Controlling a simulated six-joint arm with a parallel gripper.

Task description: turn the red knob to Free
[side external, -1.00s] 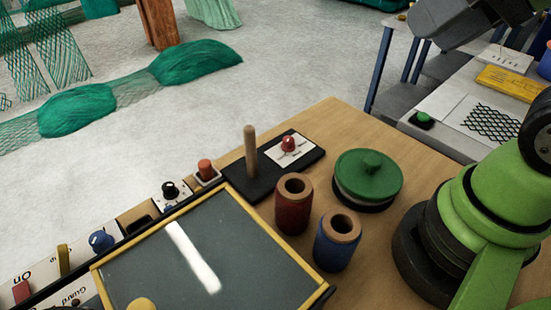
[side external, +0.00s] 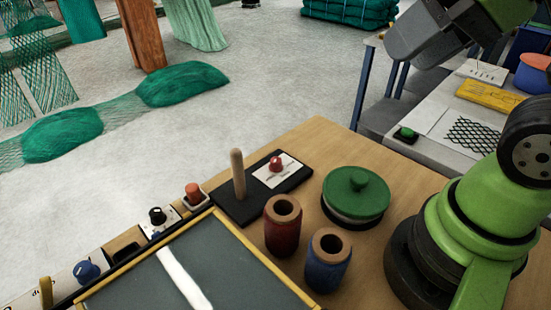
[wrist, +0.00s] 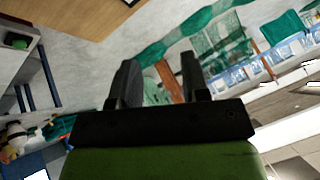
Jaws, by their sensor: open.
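The red knob (side external: 276,163) stands on a small white label plate (side external: 287,173) at the right end of a black base (side external: 228,208). The plate's lettering is too small to read. An upright wooden peg (side external: 238,176) stands on the same base, left of the knob. In the wrist view, my gripper (wrist: 160,75) has its two dark fingers apart, with nothing between them. It points out over the floor and the hanging nets. In the side external view my arm is raised at the upper right, away from the knob, and the fingertips are out of frame.
A red spool (side external: 283,234), a blue spool (side external: 328,270) and a green-lidded round container (side external: 356,192) stand near the knob. A framed slate (side external: 235,262), an orange-red button (side external: 193,193) and a black knob (side external: 157,216) lie left of them. A side table (side external: 425,147) stands behind.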

